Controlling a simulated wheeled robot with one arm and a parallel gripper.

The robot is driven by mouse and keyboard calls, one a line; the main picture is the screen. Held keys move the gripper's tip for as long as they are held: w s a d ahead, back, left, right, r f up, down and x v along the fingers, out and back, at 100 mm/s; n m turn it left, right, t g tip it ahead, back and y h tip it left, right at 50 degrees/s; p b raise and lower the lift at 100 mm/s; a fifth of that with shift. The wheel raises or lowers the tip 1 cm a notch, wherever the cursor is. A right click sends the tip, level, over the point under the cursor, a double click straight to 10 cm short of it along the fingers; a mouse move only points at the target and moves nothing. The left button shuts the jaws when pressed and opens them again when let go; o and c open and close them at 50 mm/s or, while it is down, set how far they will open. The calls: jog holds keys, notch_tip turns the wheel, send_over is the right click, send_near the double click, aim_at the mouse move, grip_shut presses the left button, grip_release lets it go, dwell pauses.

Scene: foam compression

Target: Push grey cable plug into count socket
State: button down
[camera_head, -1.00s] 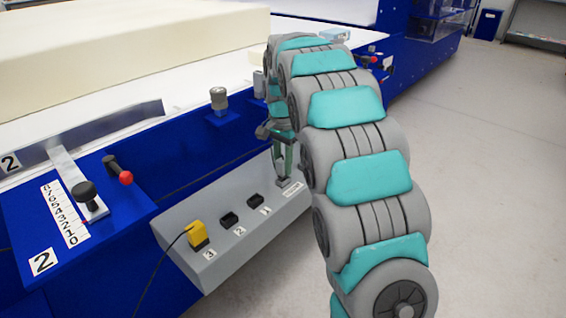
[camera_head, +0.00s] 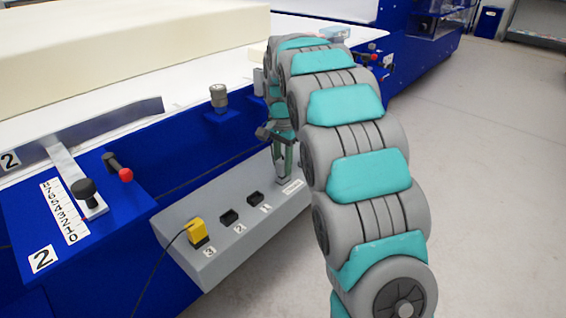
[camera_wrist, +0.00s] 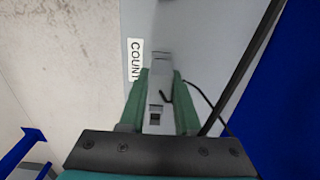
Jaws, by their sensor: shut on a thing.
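My gripper (camera_head: 282,158) is shut on the grey plug (camera_wrist: 157,122), which sits between the two green fingers in the wrist view. A dark cable curves away to the right of it. The fingertips are at the right end of the grey socket box (camera_head: 225,255), next to a white label (camera_head: 293,187). In the wrist view the label reads COUNT (camera_wrist: 135,60) and lies just left of the fingertips. The count socket itself is hidden by the plug and fingers. I cannot tell how deep the plug sits.
A yellow plug (camera_head: 198,232) with a black cable sits at socket 3. Dark sockets 2 (camera_head: 229,217) and 1 (camera_head: 255,199) are empty. A blue machine with a foam block (camera_head: 120,35) stands behind the box. Open floor (camera_head: 480,190) lies to the right.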

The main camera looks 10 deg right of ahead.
aim_at(283, 160)
jog(key=shift+f, duration=0.55)
jog(key=c, duration=0.5)
grip_release()
jog(key=shift+c, duration=0.2)
jog(key=shift+r, duration=0.15)
jog(key=shift+r+p, duration=0.95)
jog(key=shift+r, duration=1.9)
jog(key=shift+r, duration=0.1)
